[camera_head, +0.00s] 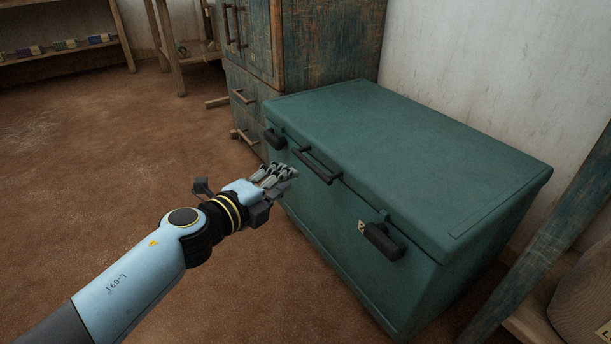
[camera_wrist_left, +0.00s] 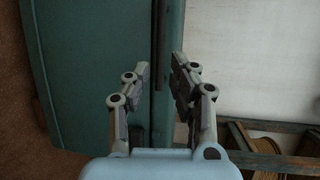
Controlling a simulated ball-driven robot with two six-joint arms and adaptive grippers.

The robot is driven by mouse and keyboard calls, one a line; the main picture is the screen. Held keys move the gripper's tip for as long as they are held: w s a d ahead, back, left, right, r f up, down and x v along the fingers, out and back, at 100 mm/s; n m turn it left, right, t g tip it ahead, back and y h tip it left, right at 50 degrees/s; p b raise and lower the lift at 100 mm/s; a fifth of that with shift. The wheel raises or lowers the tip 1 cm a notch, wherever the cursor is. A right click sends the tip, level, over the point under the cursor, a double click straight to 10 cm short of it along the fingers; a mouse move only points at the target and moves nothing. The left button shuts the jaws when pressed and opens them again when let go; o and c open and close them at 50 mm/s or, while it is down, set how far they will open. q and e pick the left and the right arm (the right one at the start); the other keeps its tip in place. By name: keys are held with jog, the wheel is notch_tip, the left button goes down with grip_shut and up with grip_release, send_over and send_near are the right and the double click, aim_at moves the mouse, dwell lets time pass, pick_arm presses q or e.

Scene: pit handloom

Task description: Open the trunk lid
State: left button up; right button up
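The green trunk (camera_head: 420,150) stands against the white wall with its lid (camera_head: 400,130) closed. A dark bar handle (camera_head: 317,166) sits at the middle of the lid's front edge, between two dark latches (camera_head: 275,139) and (camera_head: 384,240). My left gripper (camera_head: 288,172) is just in front of the trunk, near the handle. In the left wrist view my left gripper (camera_wrist_left: 160,82) is open, with a gap between its fingers. The dark handle (camera_wrist_left: 160,40) lines up with that gap; I cannot tell whether the fingers touch it. My right gripper is not in view.
A worn wooden cabinet (camera_head: 333,45) stands at the trunk's far end. A slanted wooden beam (camera_head: 540,255) and a round wooden object (camera_head: 585,300) are at the near right. A shelf (camera_head: 65,52) holds small items at the back left. The brown floor (camera_head: 100,160) at left is clear.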

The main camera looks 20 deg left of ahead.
aim_at(308, 166)
pick_arm(q)
jog(key=b+x, duration=0.2)
jog(key=x, duration=0.7)
jog(key=shift+f, duration=0.1)
jog(key=shift+w+d+b, duration=0.2)
jog(key=shift+w+b, duration=0.1)
jog(key=shift+w, duration=0.2)
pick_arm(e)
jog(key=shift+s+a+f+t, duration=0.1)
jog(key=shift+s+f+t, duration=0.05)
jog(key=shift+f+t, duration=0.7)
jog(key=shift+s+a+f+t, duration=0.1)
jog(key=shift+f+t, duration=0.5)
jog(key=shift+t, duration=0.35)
pick_arm(q)
grip_shut()
